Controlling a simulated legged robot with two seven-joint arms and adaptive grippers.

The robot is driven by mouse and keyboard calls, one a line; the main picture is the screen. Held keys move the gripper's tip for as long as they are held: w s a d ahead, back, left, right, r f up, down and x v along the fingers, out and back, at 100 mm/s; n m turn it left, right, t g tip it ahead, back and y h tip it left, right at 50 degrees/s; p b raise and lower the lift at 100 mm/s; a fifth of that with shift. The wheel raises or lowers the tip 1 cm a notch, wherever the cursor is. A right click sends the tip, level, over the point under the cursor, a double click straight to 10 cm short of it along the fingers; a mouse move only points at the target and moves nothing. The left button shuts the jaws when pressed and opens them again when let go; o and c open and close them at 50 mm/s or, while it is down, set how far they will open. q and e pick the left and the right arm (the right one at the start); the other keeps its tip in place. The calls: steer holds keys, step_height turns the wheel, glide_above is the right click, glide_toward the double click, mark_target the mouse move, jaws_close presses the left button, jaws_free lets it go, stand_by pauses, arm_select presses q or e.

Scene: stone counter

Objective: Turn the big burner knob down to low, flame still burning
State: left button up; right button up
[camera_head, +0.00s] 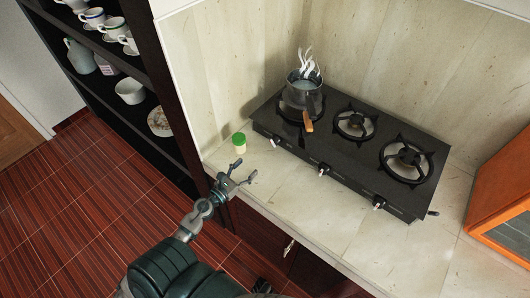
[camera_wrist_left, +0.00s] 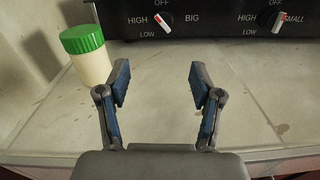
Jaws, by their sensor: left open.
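The pointer tilts up and left, on the HIGH side. In the head view this knob (camera_head: 275,142) is the leftmost on the black stove (camera_head: 345,165). A steaming metal pot (camera_head: 303,100) stands on the left burner; no flame is visible. My left gripper (camera_head: 246,170) is open and empty, short of the knob. In the wrist view its fingers (camera_wrist_left: 158,78) spread below the knob, touching nothing.
A green-lidded jar (camera_head: 239,144) stands on the stone counter (camera_head: 290,185) left of the knob; it is close to the left finger in the wrist view (camera_wrist_left: 87,55). The SMALL knob (camera_wrist_left: 274,20) is to the right.

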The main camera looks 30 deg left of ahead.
arm_select(q)
steer(key=shift+s+d+n+b, duration=0.15)
steer(key=shift+s+n, duration=0.1)
steer(key=shift+s, duration=0.25)
steer(key=shift+s+d+n+b, duration=0.15)
steer(key=shift+s+n, duration=0.1)
steer(key=shift+s, duration=0.25)
steer(key=shift+w+r, duration=0.15)
steer(key=shift+w, duration=0.05)
steer(key=p, duration=0.3)
glide_toward(272, 144)
steer(key=shift+w, duration=0.75)
steer(key=w, duration=0.9)
steer(key=shift+d+f+p, duration=0.25)
steer(key=shift+d+p, duration=0.15)
steer(key=shift+s, duration=0.1)
arm_select(e)
steer(key=s, duration=0.2)
steer(key=s+d, duration=0.1)
steer(key=s, duration=0.2)
steer(key=shift+s+d+f, duration=0.1)
steer(key=shift+s, duration=0.2)
arm_select(q)
steer(key=c, duration=1.1)
